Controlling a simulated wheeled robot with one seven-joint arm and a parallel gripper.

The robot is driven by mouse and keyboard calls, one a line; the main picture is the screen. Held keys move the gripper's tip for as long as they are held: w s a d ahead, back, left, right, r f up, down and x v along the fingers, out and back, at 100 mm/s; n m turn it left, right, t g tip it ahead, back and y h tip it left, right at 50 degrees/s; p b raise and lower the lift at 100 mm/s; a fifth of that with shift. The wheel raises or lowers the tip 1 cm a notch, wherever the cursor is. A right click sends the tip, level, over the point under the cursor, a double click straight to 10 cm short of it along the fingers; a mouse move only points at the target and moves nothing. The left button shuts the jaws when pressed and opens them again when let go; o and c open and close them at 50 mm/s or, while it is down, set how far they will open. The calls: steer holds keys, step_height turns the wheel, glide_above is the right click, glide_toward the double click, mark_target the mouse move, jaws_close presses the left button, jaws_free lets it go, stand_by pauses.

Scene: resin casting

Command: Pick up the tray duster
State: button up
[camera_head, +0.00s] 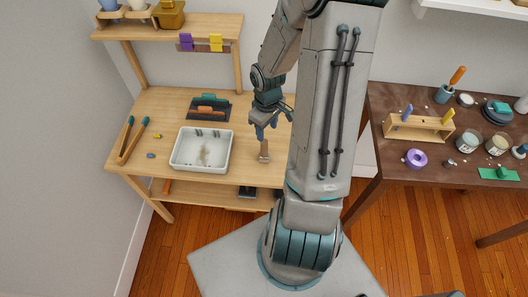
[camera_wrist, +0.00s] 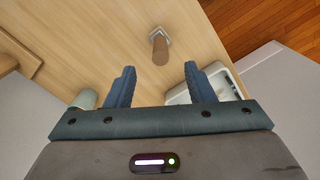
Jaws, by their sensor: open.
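A short tool with a round brown wooden handle (camera_head: 264,146), which looks like the tray duster, stands or leans on the light wooden table, to the right of the white tray. Its handle (camera_wrist: 160,50) also shows in the wrist view, with a pale grey end against the table. My gripper (camera_head: 266,132) is above and just behind it, pointing down. In the wrist view my gripper (camera_wrist: 159,70) has its two blue fingers apart and empty, with the handle beyond the gap between the tips. I see no contact.
A white tray (camera_head: 200,168) with small residue stands left of the tool. A raised shelf (camera_head: 190,27) spans the table's back. A dark crowded table (camera_head: 440,172) stands at the right.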

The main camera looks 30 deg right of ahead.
mark_target(264, 145)
step_height(264, 145, down, 6)
steer(key=shift+r, duration=0.25)
steer(key=f, duration=0.2)
steer(key=w+f, duration=0.1)
steer(key=f, duration=0.1)
steer(key=shift+a, duration=0.2)
steer(key=shift+f, duration=0.6)
jaws_close()
